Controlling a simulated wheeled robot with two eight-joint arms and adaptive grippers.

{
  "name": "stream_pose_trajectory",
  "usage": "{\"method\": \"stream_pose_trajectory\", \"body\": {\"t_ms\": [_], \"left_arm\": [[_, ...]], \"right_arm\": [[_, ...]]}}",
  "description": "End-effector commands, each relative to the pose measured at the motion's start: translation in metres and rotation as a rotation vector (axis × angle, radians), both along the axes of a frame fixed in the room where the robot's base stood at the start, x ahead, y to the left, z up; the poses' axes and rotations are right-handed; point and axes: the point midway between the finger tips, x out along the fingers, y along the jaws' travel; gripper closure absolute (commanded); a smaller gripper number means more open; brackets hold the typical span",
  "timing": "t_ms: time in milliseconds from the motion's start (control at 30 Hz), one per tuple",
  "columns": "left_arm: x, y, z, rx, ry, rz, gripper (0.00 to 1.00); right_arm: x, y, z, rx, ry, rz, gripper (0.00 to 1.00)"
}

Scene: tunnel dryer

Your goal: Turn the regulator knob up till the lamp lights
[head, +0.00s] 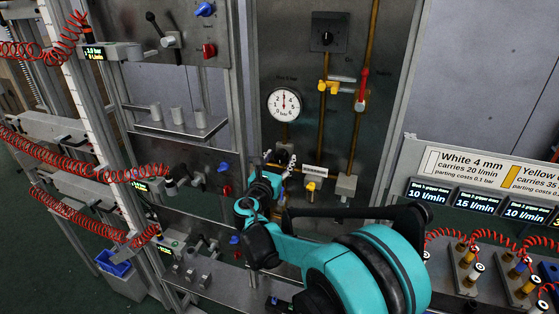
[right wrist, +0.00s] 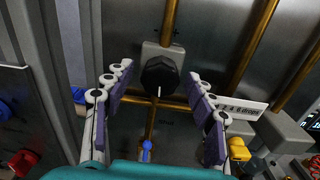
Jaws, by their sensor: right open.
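The regulator knob (right wrist: 160,74) is black and round with a white mark pointing down. It sits on a grey block on the metal panel in the right wrist view. My right gripper (head: 280,161) is open in front of the panel, below the round pressure gauge (head: 284,104). In the right wrist view its two fingers stand on either side of the knob, with gaps and no clear contact. In the head view the gripper hides the knob. The gauge needle points about straight up. I cannot make out a lit lamp. My left gripper is out of view.
Brass pipes run up the panel, with a yellow valve (head: 323,86) and a red-handled valve (head: 362,90). A lower yellow valve (right wrist: 238,148) and a white label (right wrist: 240,107) are right of the fingers. A blue-tipped part (right wrist: 146,150) stands below the knob.

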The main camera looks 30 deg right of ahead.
Motion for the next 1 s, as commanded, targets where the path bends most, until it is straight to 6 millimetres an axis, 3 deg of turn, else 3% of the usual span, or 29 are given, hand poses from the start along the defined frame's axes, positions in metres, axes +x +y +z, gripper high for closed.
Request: {"method": "stream_pose_trajectory", "body": {"t_ms": [233,400,433,1000], "left_arm": [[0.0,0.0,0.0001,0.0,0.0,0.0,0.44],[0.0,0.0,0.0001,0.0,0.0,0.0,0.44],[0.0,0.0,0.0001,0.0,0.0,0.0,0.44],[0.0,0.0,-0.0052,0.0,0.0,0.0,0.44]], "right_arm": [[0.0006,-0.0008,0.0001,0.001,-0.001,0.0,0.44],[0.0004,-0.0008,0.0001,0.001,-0.001,0.0,0.89],[0.0004,-0.0007,0.0001,0.001,-0.001,0.0,0.94],[0.0003,-0.0006,-0.0002,0.162,-0.189,0.0,0.94]]}}
